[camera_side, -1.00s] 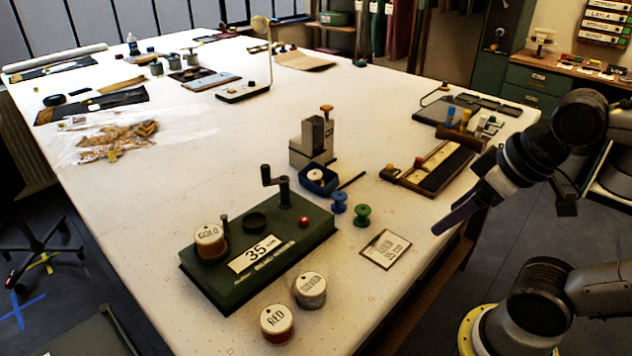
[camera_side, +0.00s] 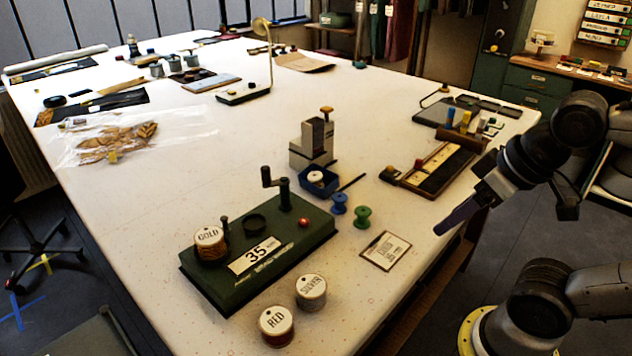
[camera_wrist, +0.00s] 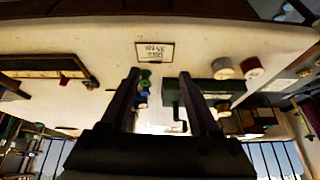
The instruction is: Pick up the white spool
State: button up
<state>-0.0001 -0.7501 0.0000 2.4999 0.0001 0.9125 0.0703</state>
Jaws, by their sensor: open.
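A white spool (camera_side: 316,177) sits in a small blue open box (camera_side: 325,188) in front of the grey metal block device, near the middle of the table. My gripper (camera_side: 442,230) is at the table's right edge, apart from the box and pointing down to the left. In the wrist view my gripper (camera_wrist: 160,78) shows two dark fingers spread apart with nothing between them that it holds. The white spool cannot be made out clearly in the wrist view.
A blue spool (camera_side: 339,203) and a green spool (camera_side: 362,216) stand right of the box. A green winder (camera_side: 290,235) with a crank, silver (camera_side: 311,291) and red (camera_side: 276,325) labelled spools, a framed card (camera_side: 385,250) and a wooden tray (camera_side: 432,170) surround it.

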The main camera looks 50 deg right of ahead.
jog(key=w+r+m, duration=0.8)
jog(key=r+m, duration=0.1)
jog(key=r, duration=0.3)
jog(key=w+d+r+m+g, duration=0.25)
jog(key=w+m, duration=0.25)
jog(key=w, duration=0.7)
jog(key=m+g, duration=0.3)
send_over(315, 175)
notch_tip(315, 175, down, 21)
jog(key=shift+a+f, duration=0.1)
jog(key=shift+a, duration=0.05)
jog(key=shift+d+f, duration=0.2)
jog(key=shift+f, duration=2.8)
grip_shut()
